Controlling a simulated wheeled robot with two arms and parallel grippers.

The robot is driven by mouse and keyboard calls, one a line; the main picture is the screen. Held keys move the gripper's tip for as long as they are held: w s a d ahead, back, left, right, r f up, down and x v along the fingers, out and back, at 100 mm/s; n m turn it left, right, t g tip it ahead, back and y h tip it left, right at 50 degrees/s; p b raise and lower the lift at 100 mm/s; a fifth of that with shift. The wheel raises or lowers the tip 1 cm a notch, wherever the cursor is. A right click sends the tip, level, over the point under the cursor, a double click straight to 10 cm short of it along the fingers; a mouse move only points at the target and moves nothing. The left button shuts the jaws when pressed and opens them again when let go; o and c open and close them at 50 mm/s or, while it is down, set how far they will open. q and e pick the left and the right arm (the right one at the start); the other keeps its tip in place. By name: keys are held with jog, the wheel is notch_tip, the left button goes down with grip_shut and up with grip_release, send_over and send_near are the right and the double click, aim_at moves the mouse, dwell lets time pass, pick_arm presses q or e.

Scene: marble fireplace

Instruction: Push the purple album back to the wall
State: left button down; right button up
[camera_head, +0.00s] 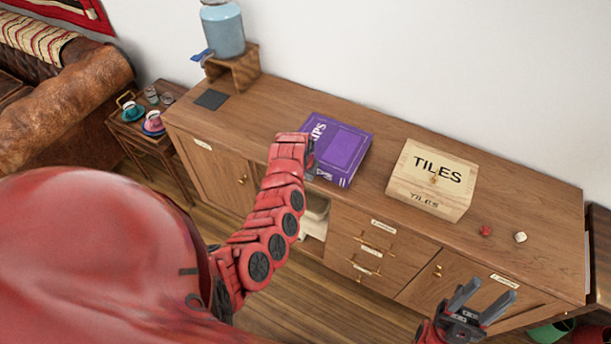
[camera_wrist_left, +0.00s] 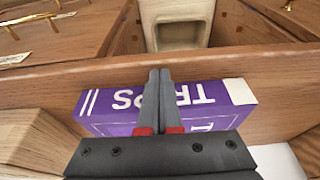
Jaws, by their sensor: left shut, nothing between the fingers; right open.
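The purple album (camera_head: 345,147) lies flat on top of the wooden sideboard, with white lettering on its cover and spine. There is bare wood between it and the wall. My left gripper (camera_head: 311,158) is at the album's front left part, mostly hidden by my own red arm. In the left wrist view, its fingers (camera_wrist_left: 160,72) are shut and empty, overlapping the album's lettered spine (camera_wrist_left: 205,95); I cannot tell whether they touch it. My right gripper (camera_head: 482,297) is open and empty, in front of the sideboard at the lower right.
A wooden TILES box (camera_head: 433,180) stands right of the album on the sideboard (camera_head: 270,115). Two small pieces, red (camera_head: 486,230) and white (camera_head: 520,237), lie further right. A blue dispenser (camera_head: 222,30) on a wooden stand and a dark mat (camera_head: 211,99) are at the left.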

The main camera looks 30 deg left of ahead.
pick_arm(q)
jog(key=shift+w, duration=0.85)
